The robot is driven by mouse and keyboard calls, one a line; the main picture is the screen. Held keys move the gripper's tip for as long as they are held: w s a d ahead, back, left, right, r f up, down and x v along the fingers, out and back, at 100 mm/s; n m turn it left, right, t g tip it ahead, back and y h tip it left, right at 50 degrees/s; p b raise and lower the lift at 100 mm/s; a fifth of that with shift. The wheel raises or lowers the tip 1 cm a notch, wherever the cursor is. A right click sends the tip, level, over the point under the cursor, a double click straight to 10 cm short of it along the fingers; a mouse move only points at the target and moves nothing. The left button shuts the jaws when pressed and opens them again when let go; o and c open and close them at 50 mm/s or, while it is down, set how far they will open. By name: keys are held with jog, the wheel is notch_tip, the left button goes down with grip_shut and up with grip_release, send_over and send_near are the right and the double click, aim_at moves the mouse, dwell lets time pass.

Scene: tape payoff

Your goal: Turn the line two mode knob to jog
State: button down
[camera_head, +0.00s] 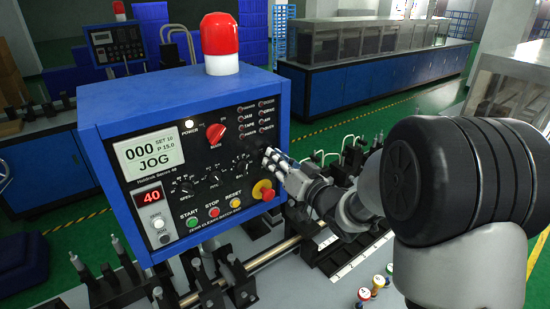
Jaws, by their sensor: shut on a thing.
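The blue control box (105,108) faces me, with a red knob (215,133) on its black panel. Small lettering under this knob appears to read MODE; its pointer setting is too small to tell. The display (153,157) reads 000 and JOG, with SET 10 and P 15.0 beside them. My gripper (268,158) is at the panel's right side, to the right of and below the red knob and apart from it. Its fingers are shut on what looks like a black knob, mostly hidden by them. No line number is legible.
Several black dials (215,168) run across the panel. A red emergency button (263,190) on yellow sits just below my gripper. START (192,222), STOP and RESET buttons lie lower. A red beacon (219,35) stands on top. Another panel (115,43) is behind at left.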

jog(key=shift+m, duration=0.7)
jog(key=c, duration=1.7)
grip_release()
